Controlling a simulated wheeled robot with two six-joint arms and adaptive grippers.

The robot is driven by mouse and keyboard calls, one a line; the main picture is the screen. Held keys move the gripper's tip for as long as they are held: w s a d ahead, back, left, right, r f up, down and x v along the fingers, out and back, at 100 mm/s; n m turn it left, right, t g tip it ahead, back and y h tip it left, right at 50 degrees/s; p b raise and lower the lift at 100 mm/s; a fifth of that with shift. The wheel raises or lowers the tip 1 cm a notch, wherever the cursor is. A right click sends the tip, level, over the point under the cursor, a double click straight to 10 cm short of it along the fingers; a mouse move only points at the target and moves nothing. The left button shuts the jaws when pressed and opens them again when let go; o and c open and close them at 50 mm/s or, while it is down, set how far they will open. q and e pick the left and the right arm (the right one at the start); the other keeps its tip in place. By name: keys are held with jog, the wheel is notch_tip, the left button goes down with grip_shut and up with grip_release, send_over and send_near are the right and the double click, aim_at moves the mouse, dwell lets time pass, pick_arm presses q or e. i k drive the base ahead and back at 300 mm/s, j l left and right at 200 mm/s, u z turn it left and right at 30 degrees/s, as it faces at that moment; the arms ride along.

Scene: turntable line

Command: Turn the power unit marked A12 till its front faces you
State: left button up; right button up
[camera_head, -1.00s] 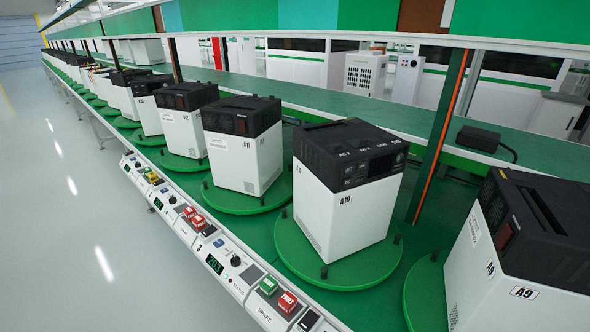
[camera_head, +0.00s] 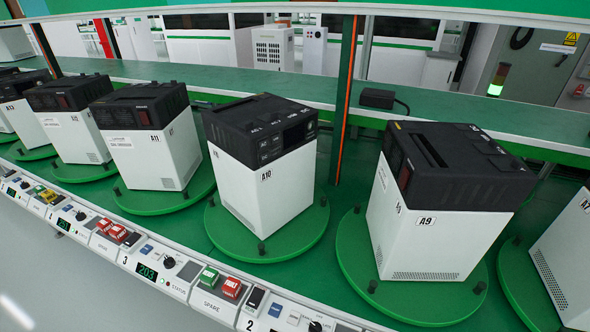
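A row of white power units with black tops stands on green round turntables. The unit marked A11 (camera_head: 180,150) is left of the one marked A10 (camera_head: 262,190). The unit left of A11 (camera_head: 80,142) fits the place of A12 in the numbering, but I cannot read its label with certainty. It stands upright on its turntable (camera_head: 82,174), turned at an angle, with a small red patch on its black top part. Neither of my grippers shows in the head view.
The unit marked A9 (camera_head: 425,245) stands at right, with another partly cut off at the right edge. A control rail (camera_head: 150,270) with buttons and displays runs along the front edge. A green shelf (camera_head: 250,85) and an orange-edged post (camera_head: 345,90) stand behind.

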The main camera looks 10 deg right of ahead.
aim_at(64, 172)
jog(key=i+j, duration=0.15)
jog(key=j, duration=0.2)
jog(key=i+j, duration=0.15)
jog(key=j, duration=0.2)
jog(key=j+z, duration=0.15)
jog(key=z, duration=0.2)
jog(key=i+j+z, duration=0.1)
jog(key=z, duration=0.3)
jog(key=j+z, duration=0.35)
jog(key=l+z, duration=0.1)
jog(key=z, duration=0.8)
